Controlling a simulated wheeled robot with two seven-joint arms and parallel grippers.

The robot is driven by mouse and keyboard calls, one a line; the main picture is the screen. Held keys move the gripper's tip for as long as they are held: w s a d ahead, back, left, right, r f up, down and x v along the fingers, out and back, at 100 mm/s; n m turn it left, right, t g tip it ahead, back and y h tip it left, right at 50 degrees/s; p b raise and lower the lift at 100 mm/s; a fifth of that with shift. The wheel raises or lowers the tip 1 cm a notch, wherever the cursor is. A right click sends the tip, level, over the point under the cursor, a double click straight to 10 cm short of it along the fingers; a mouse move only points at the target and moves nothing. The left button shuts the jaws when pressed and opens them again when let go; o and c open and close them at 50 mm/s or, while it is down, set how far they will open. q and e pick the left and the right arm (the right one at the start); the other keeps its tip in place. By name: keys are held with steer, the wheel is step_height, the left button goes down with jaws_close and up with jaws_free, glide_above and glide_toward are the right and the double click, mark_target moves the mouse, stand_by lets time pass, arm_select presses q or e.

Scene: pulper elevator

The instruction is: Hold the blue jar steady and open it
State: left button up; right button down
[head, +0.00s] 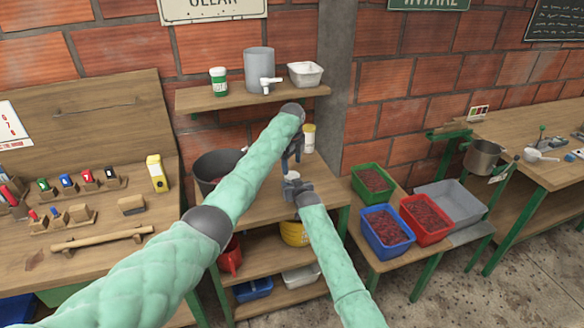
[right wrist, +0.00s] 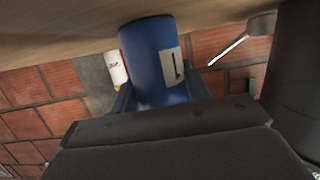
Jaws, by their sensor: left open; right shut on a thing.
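The blue jar (right wrist: 148,60) with a pale label fills the middle of the right wrist view, between the fingers of my right gripper (right wrist: 160,95), which is shut on it. In the head view my right gripper (head: 292,184) is at the middle table, and the jar's blue body is hidden there. A small whitish top shows just above that gripper; I cannot tell if it is the jar's lid. My left gripper (head: 291,160) is open, pointing down, directly above the right gripper. I cannot tell whether it touches the jar.
A white bottle with a yellow cap (head: 308,138) stands behind the grippers, and a dark pot (head: 212,165) to their left. Green, blue and red crates (head: 425,222) stand to the right.

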mark_target(292, 175)
arm_select(q)
steer(key=w+a+r+y, duration=0.1)
steer(key=w+a+r, duration=0.1)
steer(key=a+r, duration=0.15)
steer(key=s+d+m, duration=0.1)
steer(key=s+d+m+h, duration=0.1)
steer(key=d+m, duration=0.1)
steer(key=shift+s+d+f, duration=0.1)
steer(key=shift+d+f, duration=0.1)
steer(key=shift+d, duration=0.1)
steer(key=shift+f, duration=4)
steer(key=c, duration=1)
steer(key=n, duration=0.2)
steer(key=shift+n, duration=0.4)
